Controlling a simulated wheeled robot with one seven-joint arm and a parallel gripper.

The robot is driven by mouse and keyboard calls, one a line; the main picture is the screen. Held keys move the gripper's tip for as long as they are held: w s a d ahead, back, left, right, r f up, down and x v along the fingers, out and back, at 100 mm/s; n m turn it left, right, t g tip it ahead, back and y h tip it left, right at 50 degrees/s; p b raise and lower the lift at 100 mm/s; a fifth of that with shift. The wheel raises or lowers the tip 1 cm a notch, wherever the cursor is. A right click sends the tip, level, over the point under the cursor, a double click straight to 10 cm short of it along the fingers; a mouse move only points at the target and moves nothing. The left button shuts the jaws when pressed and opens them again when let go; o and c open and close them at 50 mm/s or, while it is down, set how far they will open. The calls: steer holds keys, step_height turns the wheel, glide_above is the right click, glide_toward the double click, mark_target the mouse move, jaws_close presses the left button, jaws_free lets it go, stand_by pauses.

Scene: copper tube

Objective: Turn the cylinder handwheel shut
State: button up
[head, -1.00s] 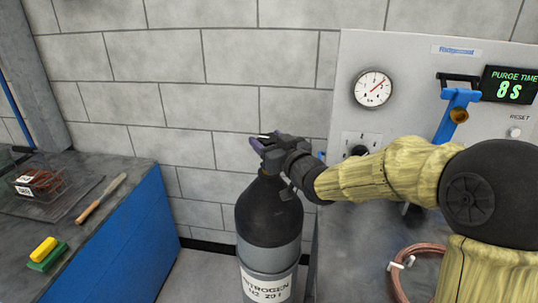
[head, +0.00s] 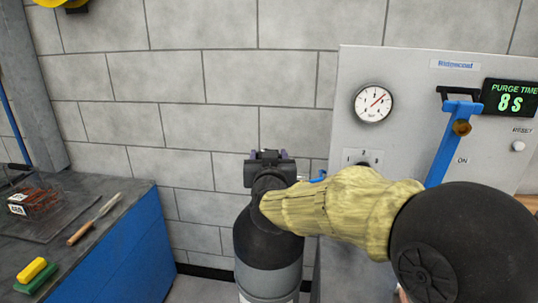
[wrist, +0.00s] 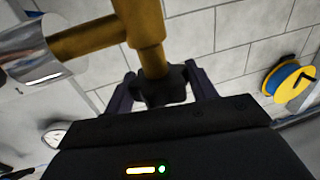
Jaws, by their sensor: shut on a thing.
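The dark nitrogen cylinder (head: 268,240) stands upright against the wall, partly behind my arm. My gripper (head: 268,155) is at the top of the cylinder and hides the handwheel in the head view. In the wrist view, the dark handwheel (wrist: 168,88) sits at the end of the brass valve stem (wrist: 152,58). The two fingers of my gripper (wrist: 161,92) are on either side of it, shut on it. The brass valve body (wrist: 138,22) runs left to a silver nut (wrist: 40,60).
A grey panel with a round gauge (head: 373,103), a blue lever (head: 442,145) and a purge timer display (head: 510,97) stands on the right. A workbench (head: 115,240) with a file-like tool (head: 97,218) and sponge (head: 35,272) is at left. A yellow reel (wrist: 290,82) hangs on the wall.

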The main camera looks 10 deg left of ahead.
steer(key=m+h+p, duration=0.2)
steer(key=h+p, duration=0.1)
steer(key=m+h+p, duration=0.1)
steer(key=h+p, duration=0.1)
steer(key=shift+a+r+t, duration=0.15)
steer(key=shift+r+t, duration=0.1)
steer(key=shift+t, duration=0.05)
steer(key=m+h+p, duration=0.3)
steer(key=h+p, duration=0.1)
steer(key=m+g+h+p, duration=0.2)
steer(key=h+p, duration=0.1)
steer(key=h, duration=0.1)
steer(key=shift+m+p, duration=0.3)
steer(key=shift+f+m+g+h+p, duration=0.2)
steer(key=shift+m+g+h+p, duration=1)
steer(key=shift+h, duration=0.4)
steer(key=o, duration=1)
steer(key=b+v, duration=0.1)
steer(key=v, duration=1.6)
steer(key=shift+a, duration=0.2)
